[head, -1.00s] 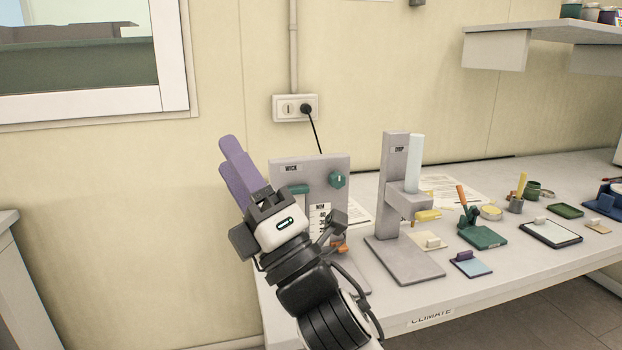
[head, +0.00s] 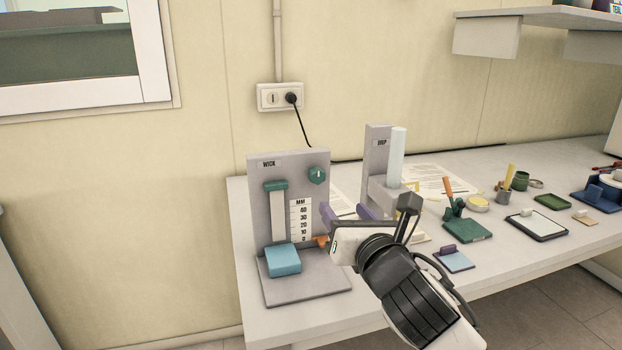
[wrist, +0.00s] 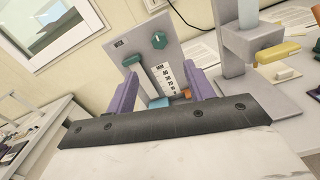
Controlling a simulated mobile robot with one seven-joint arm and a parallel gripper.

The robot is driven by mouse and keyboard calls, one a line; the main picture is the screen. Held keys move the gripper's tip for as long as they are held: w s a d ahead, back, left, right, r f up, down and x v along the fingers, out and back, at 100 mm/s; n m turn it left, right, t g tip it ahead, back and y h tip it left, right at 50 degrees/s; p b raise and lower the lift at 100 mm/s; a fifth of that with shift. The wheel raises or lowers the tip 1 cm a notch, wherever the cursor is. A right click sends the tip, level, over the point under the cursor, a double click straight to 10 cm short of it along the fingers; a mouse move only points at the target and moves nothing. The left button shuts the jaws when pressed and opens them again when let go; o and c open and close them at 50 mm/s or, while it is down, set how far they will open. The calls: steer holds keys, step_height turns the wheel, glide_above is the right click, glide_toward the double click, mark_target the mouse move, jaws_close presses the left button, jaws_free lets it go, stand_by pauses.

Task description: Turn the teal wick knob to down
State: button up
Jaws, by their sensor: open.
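The teal wick knob (head: 318,174) is a small faceted knob at the upper right of the grey upright WICK panel (head: 262,205). It also shows in the wrist view (wrist: 159,40), with a light mark on its face. My gripper (head: 347,212) is open and empty, its two purple fingers apart. In the head view it is below and to the right of the knob, in front of the panel's right edge. In the wrist view (wrist: 164,88) the knob appears beyond and above the gap between the fingers, and nothing touches it.
The panel carries a teal clamp (head: 275,186), a white strip, an MM scale (head: 300,220) and an orange part (head: 321,241). A light-blue block (head: 284,260) sits on its base. The grey DSP stand (head: 378,150) with a pale cylinder is close on the right. Wall is behind.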

mark_target(319, 178)
steer(key=p+x, duration=0.4)
steer(key=x, duration=0.8)
steer(key=shift+a+r, duration=0.1)
steer(key=shift+w+a+p, duration=0.15)
steer(key=shift+w+p, duration=0.15)
steer(key=shift+w, duration=0.4)
steer(key=c, duration=1)
